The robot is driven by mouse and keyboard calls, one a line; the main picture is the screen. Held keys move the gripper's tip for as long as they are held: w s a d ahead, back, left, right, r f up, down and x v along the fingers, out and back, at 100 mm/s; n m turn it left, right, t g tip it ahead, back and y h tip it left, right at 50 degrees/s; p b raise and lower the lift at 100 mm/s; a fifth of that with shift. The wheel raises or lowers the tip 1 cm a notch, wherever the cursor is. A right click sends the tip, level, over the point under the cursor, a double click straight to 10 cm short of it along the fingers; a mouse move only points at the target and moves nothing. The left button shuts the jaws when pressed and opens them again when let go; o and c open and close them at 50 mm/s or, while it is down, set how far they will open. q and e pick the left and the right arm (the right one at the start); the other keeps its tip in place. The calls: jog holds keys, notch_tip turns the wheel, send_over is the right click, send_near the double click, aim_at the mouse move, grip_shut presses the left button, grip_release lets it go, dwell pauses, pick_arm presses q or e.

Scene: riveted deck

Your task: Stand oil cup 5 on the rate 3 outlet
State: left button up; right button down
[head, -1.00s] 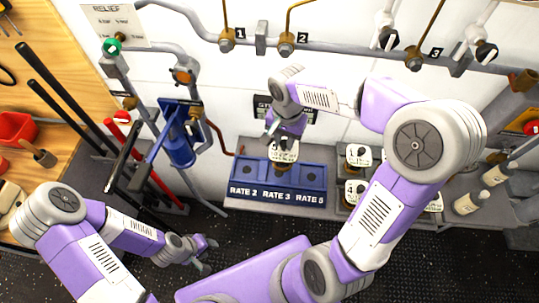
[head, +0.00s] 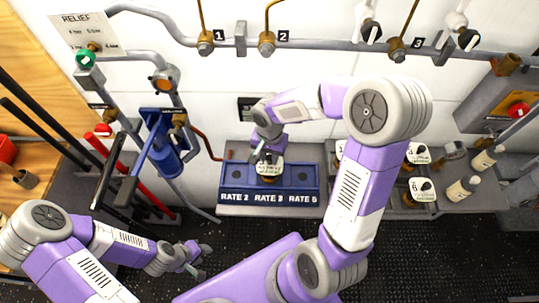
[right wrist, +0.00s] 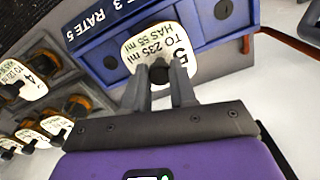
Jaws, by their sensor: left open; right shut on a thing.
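Oil cup 5 (head: 270,170) has a pale label plate and a dark knob, and its number reads in the right wrist view (right wrist: 160,42). My right gripper (head: 264,156) is shut on its knob from above; the fingers also show in the right wrist view (right wrist: 160,90). The cup is over the middle position, rate 3, of the blue outlet block (head: 228,197). Its lower part is mostly hidden, so I cannot tell whether it rests on the outlet. The dark outlets on either side are empty. My left gripper (head: 193,262) is open and empty above the floor.
Other oil cups (head: 422,189) stand in a grey rack right of the block, partly behind my right arm; cup 4 (right wrist: 30,78) is among them. Bottles (head: 463,187) stand farther right. Pipes with valves (head: 266,42) run along the wall. Long-handled tools (head: 150,160) stand left.

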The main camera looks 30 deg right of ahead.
jog(key=shift+f, duration=0.15)
jog(key=c, duration=0.9)
grip_release()
jog(key=shift+r, duration=0.3)
notch_tip(320, 180, up, 12)
jog(key=p, duration=0.1)
jog(key=shift+p, duration=0.3)
jog(key=shift+f, duration=0.1)
